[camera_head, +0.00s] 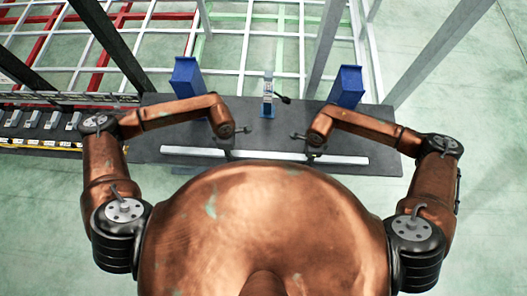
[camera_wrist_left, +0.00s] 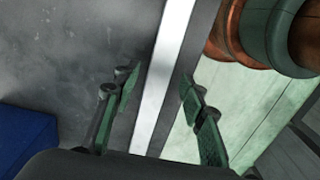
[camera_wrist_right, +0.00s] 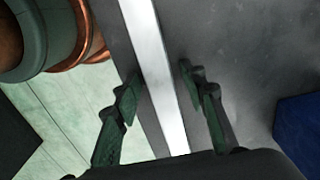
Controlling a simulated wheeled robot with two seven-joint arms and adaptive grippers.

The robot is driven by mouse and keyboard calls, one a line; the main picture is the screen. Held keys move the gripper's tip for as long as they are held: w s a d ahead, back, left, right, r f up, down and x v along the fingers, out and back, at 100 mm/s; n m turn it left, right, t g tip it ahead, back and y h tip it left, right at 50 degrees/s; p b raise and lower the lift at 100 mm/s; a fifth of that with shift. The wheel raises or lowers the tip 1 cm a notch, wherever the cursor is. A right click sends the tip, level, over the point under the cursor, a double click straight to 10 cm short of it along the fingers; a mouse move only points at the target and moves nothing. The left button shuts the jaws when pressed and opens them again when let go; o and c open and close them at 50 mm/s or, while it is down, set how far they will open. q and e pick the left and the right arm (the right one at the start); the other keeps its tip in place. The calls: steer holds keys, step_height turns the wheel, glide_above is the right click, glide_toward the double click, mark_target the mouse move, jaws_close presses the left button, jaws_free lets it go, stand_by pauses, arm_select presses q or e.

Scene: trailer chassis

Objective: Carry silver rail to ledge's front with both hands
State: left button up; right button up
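The silver rail (camera_head: 262,154) lies on the dark grey ledge (camera_head: 155,150), along its front edge. It shows as a bright strip in the left wrist view (camera_wrist_left: 166,65) and the right wrist view (camera_wrist_right: 155,65). My left gripper (camera_head: 226,152) is over the rail's left part. In its wrist view the open fingers (camera_wrist_left: 158,90) stand on either side of the strip. My right gripper (camera_head: 312,155) is over the rail's right part, its open fingers (camera_wrist_right: 158,82) also on either side. I cannot tell how far the fingers are above the ledge.
A rack of parts (camera_head: 40,125) is at the left. Metal frame posts (camera_head: 325,45) rise behind.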

steer(key=shift+r, duration=0.15)
arm_select(q)
step_height(320, 180, up, 9)
arm_select(e)
step_height(320, 180, up, 12)
stand_by(0.4)
stand_by(0.3)
